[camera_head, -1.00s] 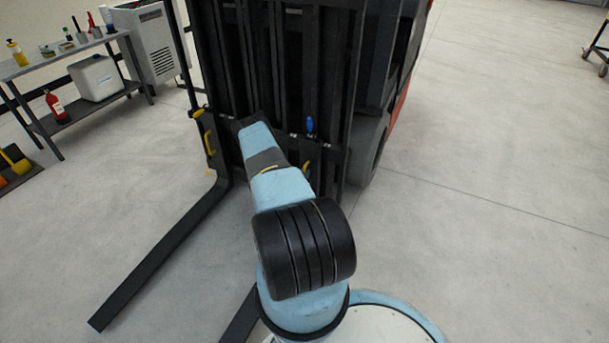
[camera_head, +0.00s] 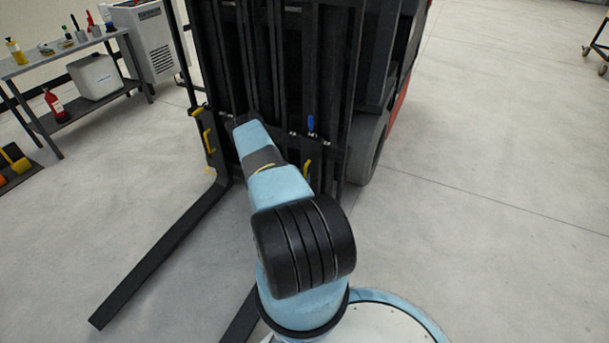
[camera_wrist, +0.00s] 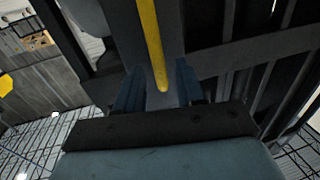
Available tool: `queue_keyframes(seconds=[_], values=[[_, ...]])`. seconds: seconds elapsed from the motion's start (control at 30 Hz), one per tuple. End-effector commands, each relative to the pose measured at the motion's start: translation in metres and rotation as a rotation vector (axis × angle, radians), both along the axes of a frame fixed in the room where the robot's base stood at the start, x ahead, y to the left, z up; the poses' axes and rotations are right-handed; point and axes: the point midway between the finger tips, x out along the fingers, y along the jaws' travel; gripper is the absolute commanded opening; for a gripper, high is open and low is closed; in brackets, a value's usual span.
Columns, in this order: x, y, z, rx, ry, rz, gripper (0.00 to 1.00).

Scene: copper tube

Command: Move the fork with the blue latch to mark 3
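The blue latch (camera_head: 311,123) stands upright on the forklift's dark carriage, right of my arm in the head view. Its fork (camera_head: 240,322) is mostly hidden behind my arm; a dark length shows low in the picture. A yellow handle (camera_head: 307,169) is partly visible below the latch. The other fork (camera_head: 160,250) reaches toward the lower left, with a yellow handle (camera_head: 208,140) at its top. In the wrist view my gripper (camera_wrist: 160,82) is open, its dark blue fingers on either side of a yellow bar (camera_wrist: 152,40), with gaps visible. The head view hides my fingers. I cannot read mark 3.
The forklift mast (camera_head: 275,60) rises behind the carriage, with a wheel (camera_head: 367,145) to its right. A bench (camera_head: 65,65) with bottles and a white box stands at the upper left. The floor (camera_head: 480,200) at the right is clear.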

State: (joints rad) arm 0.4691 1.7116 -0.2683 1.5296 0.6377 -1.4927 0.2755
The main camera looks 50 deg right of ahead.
Motion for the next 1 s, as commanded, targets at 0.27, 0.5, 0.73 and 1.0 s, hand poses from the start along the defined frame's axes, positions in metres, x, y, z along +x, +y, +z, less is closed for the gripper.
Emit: queue_keyframes(seconds=[0.27,0.5,0.73,1.0], values=[[-0.025,0.05,-0.001,0.001,0.002,0.001,0.38],[-0.04,0.079,-0.001,0.002,0.001,0.001,0.38],[-0.045,0.087,-0.001,0.002,0.001,0.0,0.38],[-0.044,0.087,-0.001,0.001,0.0,0.0,0.38]])
